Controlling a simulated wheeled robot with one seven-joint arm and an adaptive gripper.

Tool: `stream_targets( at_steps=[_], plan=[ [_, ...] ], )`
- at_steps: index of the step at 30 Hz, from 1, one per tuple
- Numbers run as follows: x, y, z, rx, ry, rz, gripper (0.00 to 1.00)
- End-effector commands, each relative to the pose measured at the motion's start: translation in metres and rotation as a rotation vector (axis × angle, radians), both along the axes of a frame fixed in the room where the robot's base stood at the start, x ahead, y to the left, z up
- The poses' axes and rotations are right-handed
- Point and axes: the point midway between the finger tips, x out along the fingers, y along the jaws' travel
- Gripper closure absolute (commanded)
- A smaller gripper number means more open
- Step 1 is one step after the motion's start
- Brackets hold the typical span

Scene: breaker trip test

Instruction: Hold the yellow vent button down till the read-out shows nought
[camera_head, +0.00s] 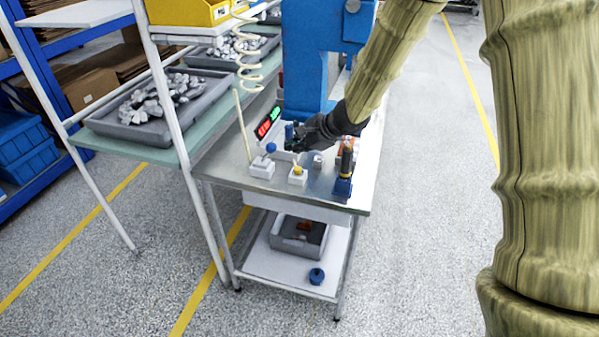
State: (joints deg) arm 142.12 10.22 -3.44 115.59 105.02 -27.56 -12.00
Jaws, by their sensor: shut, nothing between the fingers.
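The yellow vent button (298,169) sits on top of a small white box (297,180) near the front of the metal table. My gripper (294,146) is shut and empty. It is behind the yellow button in the picture, beside a blue part, and appears apart from the button. The read-out (268,123) is a dark panel with red and green lit characters, left of my gripper. Its figures are too small to read.
A white box with a lever and blue knob (262,167) stands left of the button. A dark tool in a blue holder (344,178) stands right. A tall blue machine (315,60) rises behind. The table (225,168) has bare metal at its left.

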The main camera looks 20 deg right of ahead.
Motion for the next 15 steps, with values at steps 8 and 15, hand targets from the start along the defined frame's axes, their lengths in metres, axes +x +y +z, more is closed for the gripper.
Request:
stream_targets(
  at_steps=[8,15],
  plan=[
    [0.000,0.000,-0.033,-0.001,0.000,0.001,1.00],
    [0.000,0.000,-0.046,0.000,0.000,0.000,1.00]
  ],
)
